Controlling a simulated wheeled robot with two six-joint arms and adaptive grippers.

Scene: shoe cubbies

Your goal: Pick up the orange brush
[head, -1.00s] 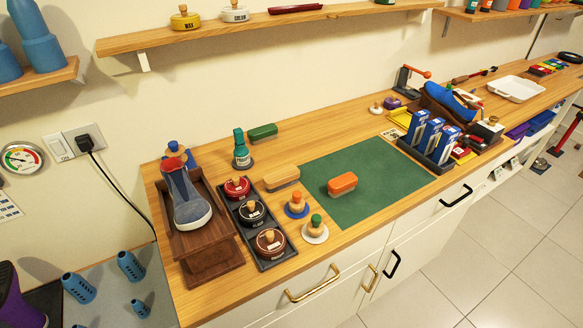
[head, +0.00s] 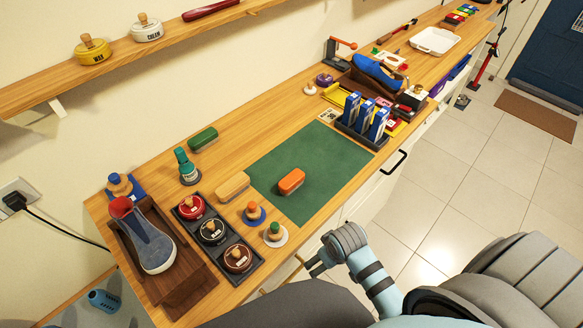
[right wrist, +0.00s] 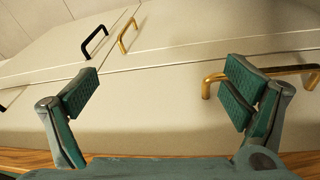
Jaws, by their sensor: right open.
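The orange brush (head: 291,181) lies on the green mat (head: 318,147) on the wooden counter, near the mat's left front part. My right gripper (head: 312,267) is in front of the counter, at the cabinet fronts, below and apart from the brush. In the right wrist view my right gripper (right wrist: 160,92) is open, its two green-padded fingers wide apart with nothing between them. The brush does not show in that view. My left gripper is not in view.
A tan brush (head: 232,187) and two small round daubers stand left of the mat. A black tray (head: 258,263) holds several tins. A box rack (head: 352,134) stands beyond the mat. Cabinet handles (right wrist: 260,77) jut out near my right gripper.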

